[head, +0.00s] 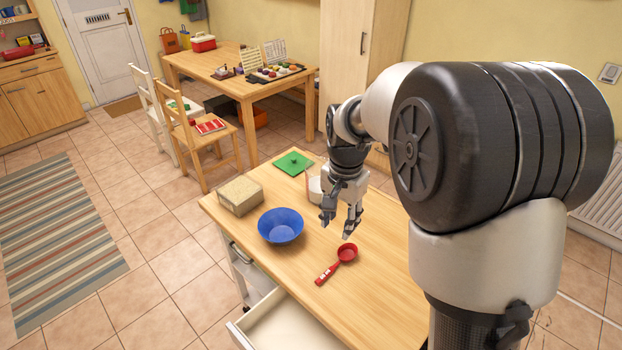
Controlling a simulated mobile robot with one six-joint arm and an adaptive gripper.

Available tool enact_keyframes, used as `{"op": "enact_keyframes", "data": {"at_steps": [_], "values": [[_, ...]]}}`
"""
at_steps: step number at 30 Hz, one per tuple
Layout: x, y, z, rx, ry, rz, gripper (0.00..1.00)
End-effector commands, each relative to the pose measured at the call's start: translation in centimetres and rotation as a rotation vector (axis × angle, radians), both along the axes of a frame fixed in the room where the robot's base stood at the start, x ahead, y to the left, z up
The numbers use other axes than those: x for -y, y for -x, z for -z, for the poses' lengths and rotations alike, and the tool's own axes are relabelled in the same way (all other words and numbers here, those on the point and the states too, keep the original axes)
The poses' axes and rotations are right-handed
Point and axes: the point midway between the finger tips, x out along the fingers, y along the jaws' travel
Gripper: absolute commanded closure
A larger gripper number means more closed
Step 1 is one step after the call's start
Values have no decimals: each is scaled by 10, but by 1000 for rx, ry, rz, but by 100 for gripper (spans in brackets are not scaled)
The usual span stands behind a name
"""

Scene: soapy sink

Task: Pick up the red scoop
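The red scoop (347,253) lies on the wooden tabletop near its front edge, with its round cup toward the back right and its handle pointing to the front left. A small pale label shows on the handle. My gripper (336,229) hangs above the table, pointing down, just behind and slightly left of the scoop's cup. Its fingers are spread apart with nothing visible between them. It is apart from the scoop.
A blue bowl (281,227) stands left of the scoop, beside a cardboard-coloured box (240,195). A green board or lid (293,163) and a white container (315,188) sit behind, the container partly hidden by my gripper. An open drawer (285,328) juts out at the front.

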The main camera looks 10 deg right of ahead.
Motion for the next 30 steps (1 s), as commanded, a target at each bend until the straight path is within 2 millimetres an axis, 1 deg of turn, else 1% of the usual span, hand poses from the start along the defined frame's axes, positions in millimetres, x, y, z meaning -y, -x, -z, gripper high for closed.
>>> {"op": "enact_keyframes", "data": {"at_steps": [1, 3, 7, 11, 21, 24, 27, 30], "values": [[1, -10, 17, -22, -2, 36, 62], [2, -19, 33, -38, -4, 78, 62], [3, -28, 49, -54, -5, 119, 62], [3, -29, 65, -57, -5, 128, 62], [3, -28, 139, -60, -5, 126, 62], [3, -28, 157, -58, -5, 125, 62], [3, -29, 167, -56, -5, 125, 62], [3, -29, 172, -56, -5, 125, 62]]}}
